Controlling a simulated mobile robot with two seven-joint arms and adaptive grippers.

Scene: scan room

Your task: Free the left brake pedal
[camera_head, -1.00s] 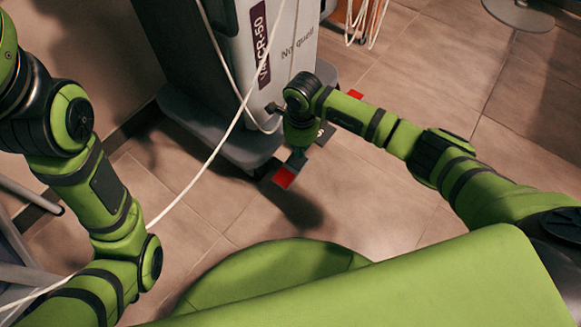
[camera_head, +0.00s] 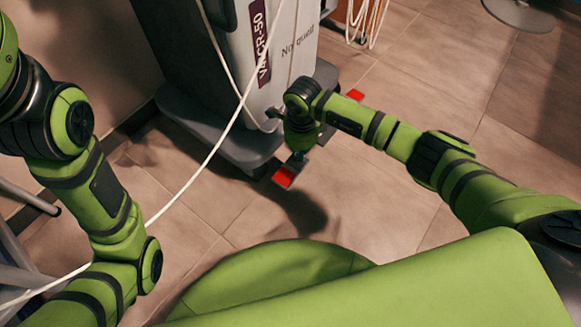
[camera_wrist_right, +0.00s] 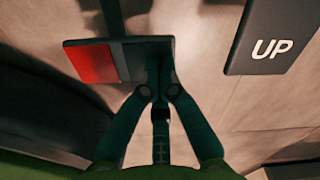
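The left brake pedal (camera_head: 284,177) is a dark plate with a red end, low at the front of the grey and white machine (camera_head: 290,45). It shows close in the right wrist view (camera_wrist_right: 92,63). My right gripper (camera_head: 297,160) points down at the pedal's dark part. In the right wrist view its fingers (camera_wrist_right: 160,70) come together over the dark end, right of the red block. Whether they touch it or grip it I cannot tell. My left arm (camera_head: 95,190) is at the left; its gripper is out of view.
A dark pedal marked UP (camera_wrist_right: 272,38) is close to the right of my right gripper. Another red-ended pedal (camera_head: 355,95) is farther right. A white cable (camera_head: 215,150) hangs across the left side. Tiled floor (camera_head: 390,205) is open to the right.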

